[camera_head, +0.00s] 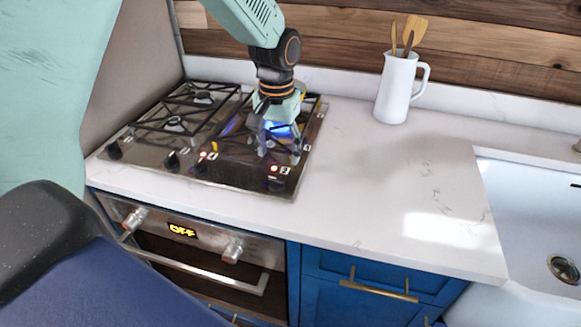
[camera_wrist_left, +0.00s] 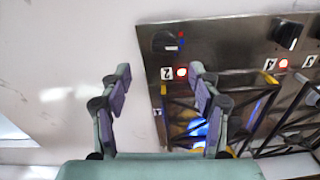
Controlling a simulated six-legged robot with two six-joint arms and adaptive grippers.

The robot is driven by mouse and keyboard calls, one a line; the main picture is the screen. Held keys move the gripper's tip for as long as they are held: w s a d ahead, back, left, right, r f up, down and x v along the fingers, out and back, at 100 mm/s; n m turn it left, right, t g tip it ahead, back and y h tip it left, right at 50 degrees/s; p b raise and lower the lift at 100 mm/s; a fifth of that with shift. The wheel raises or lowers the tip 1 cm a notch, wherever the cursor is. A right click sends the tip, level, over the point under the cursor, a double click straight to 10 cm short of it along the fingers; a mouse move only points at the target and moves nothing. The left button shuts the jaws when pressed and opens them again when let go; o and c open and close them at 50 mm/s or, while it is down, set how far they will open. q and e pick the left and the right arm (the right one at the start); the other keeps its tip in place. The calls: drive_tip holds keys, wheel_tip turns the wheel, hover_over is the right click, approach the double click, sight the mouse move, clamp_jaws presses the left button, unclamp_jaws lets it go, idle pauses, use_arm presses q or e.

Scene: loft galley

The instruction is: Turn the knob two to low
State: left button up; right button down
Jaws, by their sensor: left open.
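The gas cooktop (camera_head: 222,172) is set in the pale counter. Its front right knob (camera_head: 275,184) is dark and stands near a label that looks like 2, with a red light beside it. In the left wrist view this knob (camera_wrist_left: 165,42) lies beyond the fingertips, with the label and lit red light (camera_wrist_left: 181,71) nearer. My left gripper (camera_head: 275,148) is above the right side of the cooktop, in front of a blue flame (camera_head: 281,130). In the left wrist view the gripper (camera_wrist_left: 160,72) has its fingers wide apart with nothing between them. My right gripper is out of view.
Other knobs (camera_head: 172,161) line the cooktop's front, one near a label 4 with a red light. An oven (camera_head: 190,245) reading OFF is below. A white jug (camera_head: 397,90) with wooden utensils stands back right, beside a sink (camera_head: 540,215). The counter between is clear.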

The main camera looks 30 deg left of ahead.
sight(277, 179)
use_arm(q)
drive_tip(key=shift+w+d, duration=0.1)
drive_tip(key=shift+w, duration=0.1)
drive_tip(key=f, duration=0.1)
drive_tip(key=s+a+f, duration=0.1)
drive_tip(key=f, duration=0.2)
drive_tip(key=shift+s+a+f, duration=0.15)
drive_tip(key=shift+s+a, duration=0.1)
drive_tip(key=shift+a, duration=0.15)
drive_tip(key=f, duration=0.1)
drive_tip(key=w+d+f, duration=0.1)
drive_tip(key=f, duration=0.1)
drive_tip(key=shift+d+f, duration=0.15)
drive_tip(key=shift+d, duration=0.05)
drive_tip(key=shift+s+a, duration=0.35)
drive_tip(key=shift+a, duration=0.2)
drive_tip(key=shift+w+d, duration=0.35)
drive_tip(key=shift+d, duration=0.15)
drive_tip(key=c, duration=0.6)
drive_tip(key=shift+s+a, duration=0.15)
drive_tip(key=shift+a, duration=0.15)
drive_tip(key=shift+c, duration=1.3)
drive_tip(key=shift+d, duration=0.1)
drive_tip(key=c, duration=0.3)
